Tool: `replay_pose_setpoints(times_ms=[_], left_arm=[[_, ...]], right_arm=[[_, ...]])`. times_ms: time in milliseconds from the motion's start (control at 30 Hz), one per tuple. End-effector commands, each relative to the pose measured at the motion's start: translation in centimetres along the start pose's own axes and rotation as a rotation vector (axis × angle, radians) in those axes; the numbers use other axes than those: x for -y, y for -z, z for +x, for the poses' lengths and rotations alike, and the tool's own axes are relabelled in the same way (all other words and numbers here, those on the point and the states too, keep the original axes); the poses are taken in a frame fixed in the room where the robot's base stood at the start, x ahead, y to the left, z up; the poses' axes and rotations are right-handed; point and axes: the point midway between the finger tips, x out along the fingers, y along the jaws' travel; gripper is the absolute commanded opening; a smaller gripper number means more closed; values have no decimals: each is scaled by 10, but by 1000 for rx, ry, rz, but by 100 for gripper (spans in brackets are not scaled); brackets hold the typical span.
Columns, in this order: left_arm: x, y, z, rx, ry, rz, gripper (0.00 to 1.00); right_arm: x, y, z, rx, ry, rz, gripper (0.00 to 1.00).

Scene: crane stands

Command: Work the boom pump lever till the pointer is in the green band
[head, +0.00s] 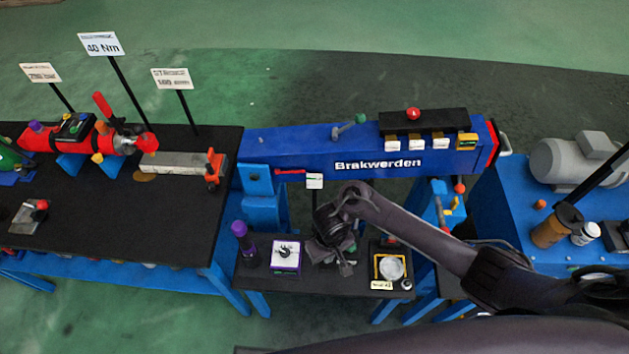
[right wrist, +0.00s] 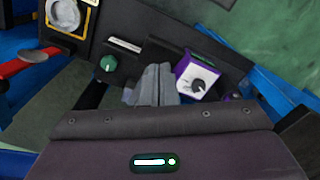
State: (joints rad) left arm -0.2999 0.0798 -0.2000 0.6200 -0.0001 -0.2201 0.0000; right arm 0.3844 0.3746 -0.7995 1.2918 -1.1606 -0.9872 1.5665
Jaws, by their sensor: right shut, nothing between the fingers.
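My right gripper (head: 345,266) is shut and empty, above the small dark table between the purple-edged box and the gauge. Its closed fingers also show in the right wrist view (right wrist: 157,84). A round white gauge in a yellow frame (head: 391,267) sits on the table's right side; it shows at the top left of the wrist view (right wrist: 68,14). Its pointer and any green band are too small to make out. A red lever (right wrist: 30,62) lies at the left of the wrist view, apart from the fingers; I cannot tell whether it is the pump lever. My left gripper is out of view.
A white box with purple edges and a dial (head: 285,254) and a purple-capped cylinder (head: 244,243) stand left of the gripper. A green knob (right wrist: 107,63) is beside the fingers. The blue boom (head: 310,150) crosses behind. A black workbench (head: 110,215) stands left.

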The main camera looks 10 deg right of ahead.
Motion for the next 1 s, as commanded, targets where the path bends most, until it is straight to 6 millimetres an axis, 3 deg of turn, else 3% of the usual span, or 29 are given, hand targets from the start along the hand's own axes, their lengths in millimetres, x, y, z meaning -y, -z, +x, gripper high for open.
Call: replay_pose_setpoints(times_ms=[433,1000], left_arm=[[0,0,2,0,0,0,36],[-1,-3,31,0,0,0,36]], right_arm=[[0,0,2,0,0,0,0],[0,-1,43,2,0,1,0]])
